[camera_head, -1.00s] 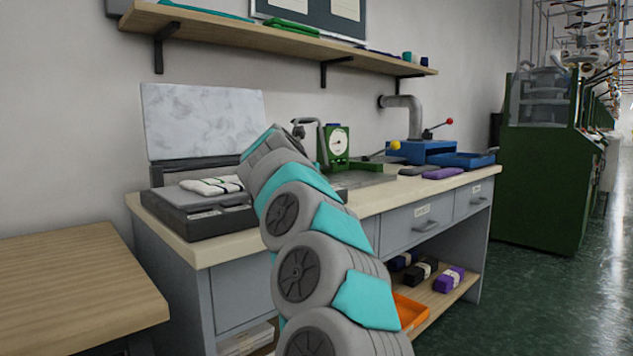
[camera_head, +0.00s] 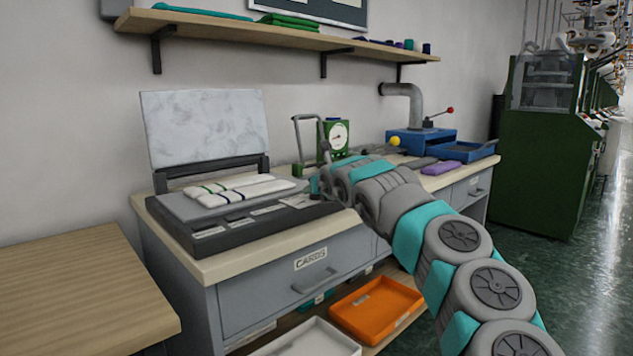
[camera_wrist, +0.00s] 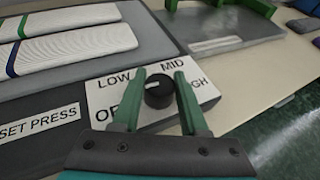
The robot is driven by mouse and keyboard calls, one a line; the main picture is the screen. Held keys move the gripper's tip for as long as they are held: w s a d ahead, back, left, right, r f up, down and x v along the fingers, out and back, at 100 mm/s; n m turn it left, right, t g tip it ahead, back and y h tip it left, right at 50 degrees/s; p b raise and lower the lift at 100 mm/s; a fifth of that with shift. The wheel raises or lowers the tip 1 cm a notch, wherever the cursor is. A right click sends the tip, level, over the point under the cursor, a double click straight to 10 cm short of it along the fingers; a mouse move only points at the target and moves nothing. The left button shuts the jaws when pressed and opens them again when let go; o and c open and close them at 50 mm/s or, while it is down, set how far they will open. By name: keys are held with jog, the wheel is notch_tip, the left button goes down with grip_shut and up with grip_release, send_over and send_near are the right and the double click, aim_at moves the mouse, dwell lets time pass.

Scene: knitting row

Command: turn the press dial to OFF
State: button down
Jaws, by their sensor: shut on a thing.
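The press (camera_head: 260,222) stands on the bench with its pale lid raised, two folded striped knit pieces on its bed. In the wrist view, the black round dial (camera_wrist: 158,92) sits on a white plate (camera_wrist: 100,92) marked LOW, MID and, partly covered, what look like HIGH and OFF. My gripper (camera_wrist: 160,78) has its green fingers on either side of the dial and is shut on it. A small pale mark shows on the dial's upper side; its exact setting is hard to tell. In the head view my gripper (camera_head: 322,188) is at the press's right end and the dial is hidden.
A green gauge stand (camera_head: 335,135) is behind my gripper. A blue device (camera_head: 425,140) and purple knit pieces (camera_head: 440,168) lie further right. An orange tray (camera_head: 375,308) is on the lower shelf. A wooden table (camera_head: 85,290) stands at left.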

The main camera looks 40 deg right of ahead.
jog(key=shift+n+y, duration=0.5)
jog(key=shift+c, duration=2.2)
grip_release()
jog(key=shift+b+v, duration=0.55)
jog(key=shift+v, duration=3.35)
jog(key=shift+f, duration=0.15)
